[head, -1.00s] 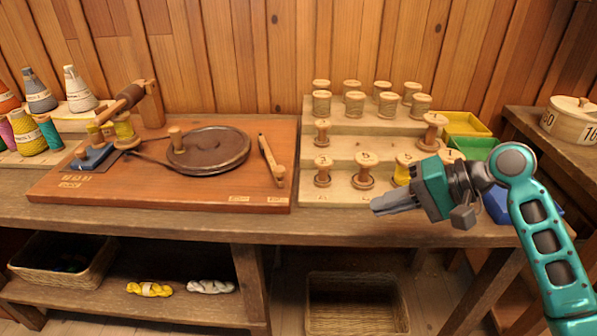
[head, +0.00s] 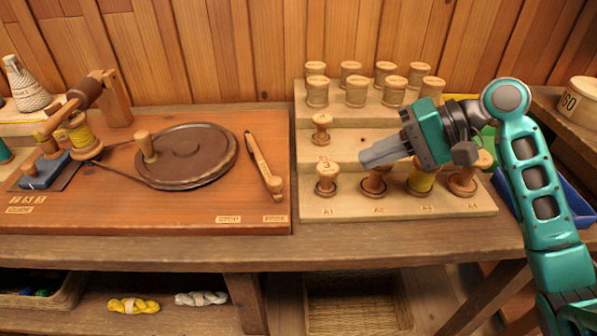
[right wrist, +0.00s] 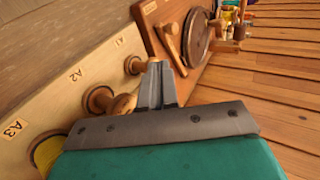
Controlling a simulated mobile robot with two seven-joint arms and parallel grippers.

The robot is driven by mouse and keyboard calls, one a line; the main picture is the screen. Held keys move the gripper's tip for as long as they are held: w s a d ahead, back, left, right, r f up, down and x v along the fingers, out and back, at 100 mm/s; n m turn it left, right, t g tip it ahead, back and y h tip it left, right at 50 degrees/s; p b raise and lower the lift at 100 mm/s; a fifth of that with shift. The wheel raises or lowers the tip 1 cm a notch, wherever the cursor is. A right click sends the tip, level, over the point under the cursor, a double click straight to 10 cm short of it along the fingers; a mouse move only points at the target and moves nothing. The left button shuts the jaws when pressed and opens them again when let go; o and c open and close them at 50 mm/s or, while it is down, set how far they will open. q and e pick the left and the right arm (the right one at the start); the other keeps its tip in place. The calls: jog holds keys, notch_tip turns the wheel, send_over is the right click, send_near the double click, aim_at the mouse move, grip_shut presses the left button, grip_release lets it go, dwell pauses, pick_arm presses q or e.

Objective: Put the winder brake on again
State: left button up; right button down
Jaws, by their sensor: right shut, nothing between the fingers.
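The winder brake (head: 262,165) is a light wooden lever on the right part of the red-brown winder board (head: 130,210). Its near end lies beside the FREE label (head: 275,218), right of the STOP label (head: 228,219). It also shows in the right wrist view (right wrist: 169,47), beyond my fingertips. The dark crank wheel (head: 200,165) is left of it, with a belt to a yellow-wound spool (head: 79,133). My right gripper (head: 365,157) is shut and empty above the spool rack, right of the brake and apart from it. My left gripper is out of view.
The stepped spool rack (head: 345,211) holds several spools, its front row labelled A1 to A4, close under my right gripper. A blue bin (head: 575,205) stands at the right. The board between brake and rack is clear.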

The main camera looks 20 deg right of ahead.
jog(key=shift+a+f, duration=0.1)
jog(key=b, duration=0.2)
send_near(281, 187)
jog(key=f, duration=0.2)
jog(key=w+a+f, duration=0.1)
jog(key=shift+f, duration=0.15)
jog(key=shift+w+a+b, duration=0.2)
jog(key=shift+w+a, duration=0.1)
jog(key=shift+a, duration=0.25)
jog(key=shift+w+a+b, duration=0.2)
jog(key=shift+w+a, duration=0.05)
jog(key=shift+a, duration=0.35)
jog(key=shift+w+a, duration=0.25)
jog(key=shift+a, duration=0.3)
